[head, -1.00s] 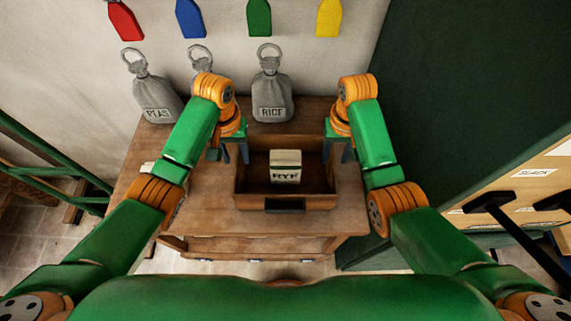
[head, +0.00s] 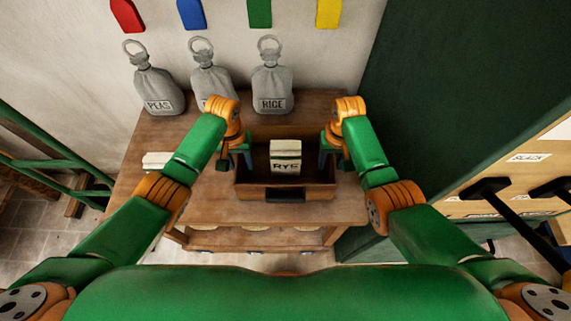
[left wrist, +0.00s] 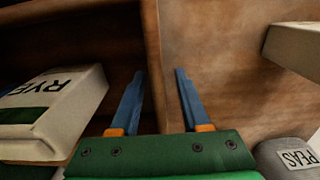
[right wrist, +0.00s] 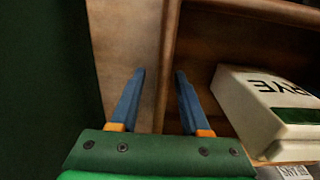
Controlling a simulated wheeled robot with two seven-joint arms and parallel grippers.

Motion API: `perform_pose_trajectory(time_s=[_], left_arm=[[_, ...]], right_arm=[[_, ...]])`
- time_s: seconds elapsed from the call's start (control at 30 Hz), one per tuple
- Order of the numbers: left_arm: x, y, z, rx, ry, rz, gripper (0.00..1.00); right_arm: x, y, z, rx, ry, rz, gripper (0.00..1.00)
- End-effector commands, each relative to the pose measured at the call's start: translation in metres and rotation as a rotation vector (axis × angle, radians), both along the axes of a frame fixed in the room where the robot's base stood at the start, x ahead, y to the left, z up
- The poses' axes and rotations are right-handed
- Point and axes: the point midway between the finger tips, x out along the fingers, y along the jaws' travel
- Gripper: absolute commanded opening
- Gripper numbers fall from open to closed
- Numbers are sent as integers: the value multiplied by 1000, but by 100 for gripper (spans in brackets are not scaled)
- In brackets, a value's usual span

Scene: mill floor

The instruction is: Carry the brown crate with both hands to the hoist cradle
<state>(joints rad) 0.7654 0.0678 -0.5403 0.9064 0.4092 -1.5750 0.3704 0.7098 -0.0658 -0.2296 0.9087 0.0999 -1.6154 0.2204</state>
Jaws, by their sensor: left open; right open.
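The brown crate (head: 252,188) sits on the wooden bench, with a dark handle on its front wall. A white and green packet marked RYE (head: 285,157) stands inside it. My left gripper (head: 235,160) is open at the crate's left wall. In the left wrist view its fingers (left wrist: 158,95) lie either side of that wall's rim (left wrist: 152,50). My right gripper (head: 335,158) is open at the right wall. In the right wrist view its fingers (right wrist: 160,95) lie either side of the rim (right wrist: 171,45). I cannot make out the hoist cradle.
The bench (head: 150,205) also holds grey sacks marked PEAS (head: 160,95) and RICE (head: 272,95), a partly hidden third sack (head: 202,80) and a pale block (head: 156,161). A dark green panel (head: 440,90) stands close on the right. Green rails (head: 40,150) are at left.

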Motion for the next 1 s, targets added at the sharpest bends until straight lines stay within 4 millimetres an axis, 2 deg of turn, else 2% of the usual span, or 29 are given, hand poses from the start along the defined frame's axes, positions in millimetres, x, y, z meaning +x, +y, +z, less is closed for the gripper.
perform_pose_trajectory(time_s=[0.17, 0.33, 1.0], left_arm=[[0, 0, 0, 0, 0, 0, 46], [0, 0, 0, 0, 0, 0, 0], [0, 0, 0, -1, 0, 0, 0]], right_arm=[[0, 0, 0, 0, 0, 0, 46], [0, 0, 0, 0, 0, 0, 0], [0, 0, 1, 1, 0, 1, 0]])
